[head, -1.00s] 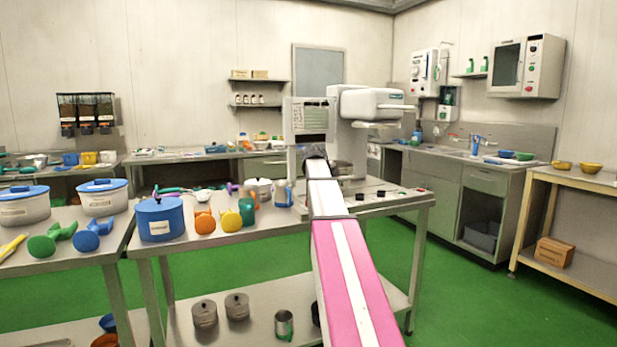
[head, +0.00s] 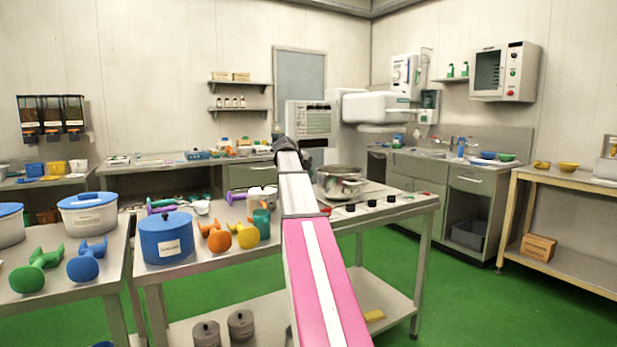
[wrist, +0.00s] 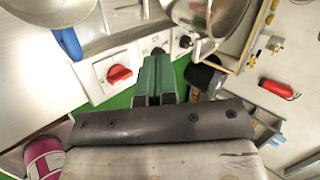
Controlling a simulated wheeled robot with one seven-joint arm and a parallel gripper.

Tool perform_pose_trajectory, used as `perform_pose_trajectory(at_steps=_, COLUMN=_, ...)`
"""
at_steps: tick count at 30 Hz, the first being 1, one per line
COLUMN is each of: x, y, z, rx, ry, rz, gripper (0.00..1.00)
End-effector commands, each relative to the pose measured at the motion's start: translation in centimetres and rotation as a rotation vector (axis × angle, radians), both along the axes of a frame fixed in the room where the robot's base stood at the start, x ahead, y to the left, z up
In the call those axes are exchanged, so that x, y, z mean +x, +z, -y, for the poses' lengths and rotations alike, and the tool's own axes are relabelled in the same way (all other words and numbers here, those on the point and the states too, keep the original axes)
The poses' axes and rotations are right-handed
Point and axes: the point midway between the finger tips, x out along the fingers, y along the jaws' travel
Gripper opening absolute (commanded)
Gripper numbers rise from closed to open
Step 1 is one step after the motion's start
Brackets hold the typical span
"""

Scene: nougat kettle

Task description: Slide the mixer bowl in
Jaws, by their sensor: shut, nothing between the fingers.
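The metal mixer bowl (head: 340,183) stands on the steel table, just right of my arm, under or in front of the white mixer head (head: 378,107). Whether it is seated in the mixer cannot be told. A shiny metal bowl, likely the same one, is at the top of the wrist view (wrist: 225,18), beyond my fingers and to their right. My gripper (wrist: 156,82) shows green fingers pressed together, empty, and apart from the bowl. In the head view my arm hides its fingers.
A red knob (wrist: 118,74) on a white panel is left of my fingers. A blue pot (head: 165,238), orange and green tools and black knobs (head: 370,205) line the table. A sink counter (head: 420,155) stands behind. The green floor (head: 470,300) on the right is clear.

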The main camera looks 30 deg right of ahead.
Motion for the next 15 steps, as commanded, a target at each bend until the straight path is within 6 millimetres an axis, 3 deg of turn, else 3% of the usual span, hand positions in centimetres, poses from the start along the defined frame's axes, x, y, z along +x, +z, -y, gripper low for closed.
perform_pose_trajectory(at_steps=12, x=2.0, y=-5.3, z=5.4, rx=0.002, ry=-0.001, rz=-0.002, gripper=0.0)
perform_pose_trajectory(at_steps=15, x=2.6, y=-5.6, z=6.8, rx=0.001, ry=-0.001, rz=0.0, gripper=0.0)
